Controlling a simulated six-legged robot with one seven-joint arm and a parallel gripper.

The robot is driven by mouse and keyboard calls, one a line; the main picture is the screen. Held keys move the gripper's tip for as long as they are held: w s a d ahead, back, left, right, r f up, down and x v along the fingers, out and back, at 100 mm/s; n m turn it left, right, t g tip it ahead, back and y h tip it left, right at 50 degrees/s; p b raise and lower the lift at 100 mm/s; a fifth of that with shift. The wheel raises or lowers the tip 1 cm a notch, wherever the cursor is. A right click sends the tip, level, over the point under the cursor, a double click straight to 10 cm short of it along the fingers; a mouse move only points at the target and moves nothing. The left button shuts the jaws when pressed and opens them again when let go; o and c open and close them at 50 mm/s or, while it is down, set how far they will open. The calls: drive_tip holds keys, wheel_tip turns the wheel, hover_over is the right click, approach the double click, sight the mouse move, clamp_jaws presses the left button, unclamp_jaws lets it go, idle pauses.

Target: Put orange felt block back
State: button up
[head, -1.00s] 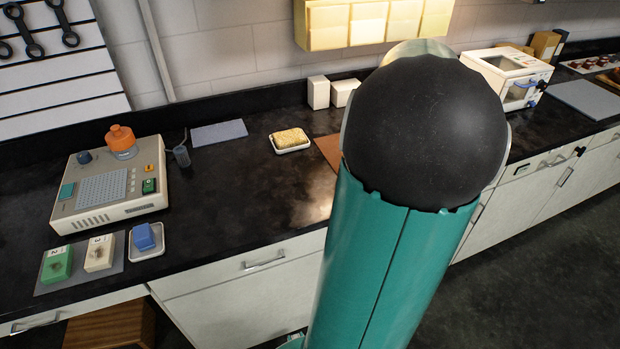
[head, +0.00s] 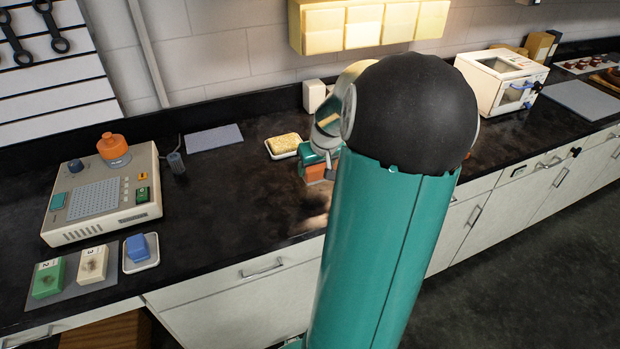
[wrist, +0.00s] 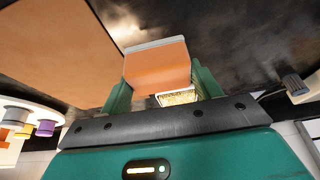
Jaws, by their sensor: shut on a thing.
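The orange felt block (wrist: 157,66), with a pale layer along its top edge, is between the two green fingers of my gripper (wrist: 162,82) in the wrist view. My gripper is shut on it. In the head view my gripper (head: 320,160) is over the middle of the dark counter, with a little of the orange block (head: 314,173) showing below it. A grey mat (head: 72,291) at the front left holds a green block (head: 48,278) and a cream block (head: 92,264). My arm hides part of the counter.
A blue block (head: 137,247) sits in a white tray (head: 141,266) beside the grey mat. A yellow sponge (head: 285,142) lies in a dish near my gripper. A brown mat (wrist: 45,45) shows in the wrist view.

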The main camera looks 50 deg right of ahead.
sight(310, 178)
drive_tip(key=shift+w+a+f, duration=0.25)
drive_tip(key=shift+w+f, duration=0.15)
drive_tip(key=shift+f, duration=0.2)
drive_tip(key=f, duration=0.3)
drive_tip(key=shift+w+a+f, duration=0.1)
drive_tip(key=shift+w+f, duration=0.2)
drive_tip(key=shift+f, duration=0.1)
drive_tip(key=o, duration=0.9)
drive_tip(key=shift+r, duration=0.1)
drive_tip(key=v, duration=1.2)
drive_tip(key=shift+w, duration=0.1)
